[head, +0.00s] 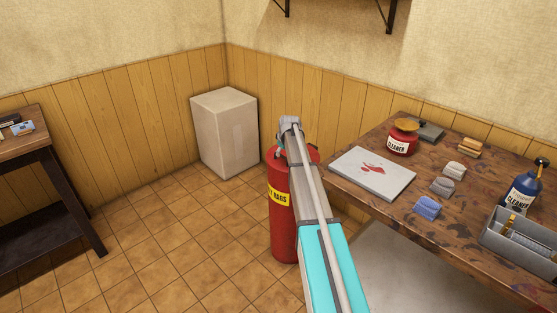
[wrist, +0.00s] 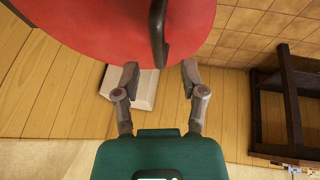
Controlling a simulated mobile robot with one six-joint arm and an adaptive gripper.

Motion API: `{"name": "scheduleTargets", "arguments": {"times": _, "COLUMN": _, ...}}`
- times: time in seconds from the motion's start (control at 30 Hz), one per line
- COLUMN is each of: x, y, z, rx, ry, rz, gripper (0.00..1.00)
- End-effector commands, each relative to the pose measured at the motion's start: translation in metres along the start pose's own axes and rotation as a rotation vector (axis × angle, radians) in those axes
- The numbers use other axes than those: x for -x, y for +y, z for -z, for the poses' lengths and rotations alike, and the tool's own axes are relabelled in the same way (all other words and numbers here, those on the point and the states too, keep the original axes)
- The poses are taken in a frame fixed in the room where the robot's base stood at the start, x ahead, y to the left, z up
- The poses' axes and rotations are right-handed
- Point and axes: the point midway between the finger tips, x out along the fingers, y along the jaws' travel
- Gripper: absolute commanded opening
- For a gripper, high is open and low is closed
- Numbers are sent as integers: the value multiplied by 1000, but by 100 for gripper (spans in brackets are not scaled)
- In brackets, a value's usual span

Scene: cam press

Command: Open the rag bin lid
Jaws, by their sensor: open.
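The red rag bin (head: 283,228), with a yellow "RAGS" label, stands upright on the floor left of the workbench. My arm crosses in front of its top in the head view and hides much of its lid (head: 313,153), which looks down. In the wrist view the red lid (wrist: 90,25) fills the upper left, with a dark curved handle (wrist: 158,30) on it. My gripper (wrist: 160,74) is open and empty. Its fingertips are apart, on either side of the handle's lower end; whether they touch it I cannot tell. The fingers are mostly hidden in the head view.
A workbench (head: 345,186) at the right holds a red cleaner tin (head: 402,143), a stained white board (head: 372,174), rags, a blue bottle (head: 523,190) and a grey caddy. A pale box (head: 226,135) stands in the corner. The tiled floor left of the bin is clear.

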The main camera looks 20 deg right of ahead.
Motion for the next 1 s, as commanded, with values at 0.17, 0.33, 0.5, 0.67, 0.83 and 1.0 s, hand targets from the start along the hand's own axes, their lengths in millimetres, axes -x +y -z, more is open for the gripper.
{"name": "scheduleTargets", "arguments": {"times": 0.17, "x": -17, "y": 0, "z": -1, "rx": 0, "ry": 0, "rz": 0, "gripper": 54}}
{"name": "scheduleTargets", "arguments": {"times": 0.33, "x": -25, "y": 0, "z": 0, "rx": 0, "ry": 0, "rz": 0, "gripper": 54}}
{"name": "scheduleTargets", "arguments": {"times": 0.5, "x": -27, "y": 0, "z": 0, "rx": 0, "ry": 0, "rz": 0, "gripper": 54}}
{"name": "scheduleTargets", "arguments": {"times": 0.67, "x": -27, "y": 0, "z": 0, "rx": 0, "ry": 0, "rz": 0, "gripper": 54}}
{"name": "scheduleTargets", "arguments": {"times": 0.83, "x": -27, "y": 0, "z": 0, "rx": 0, "ry": 0, "rz": 0, "gripper": 48}}
{"name": "scheduleTargets", "arguments": {"times": 1.0, "x": -27, "y": 0, "z": 0, "rx": 0, "ry": 0, "rz": 0, "gripper": 17}}
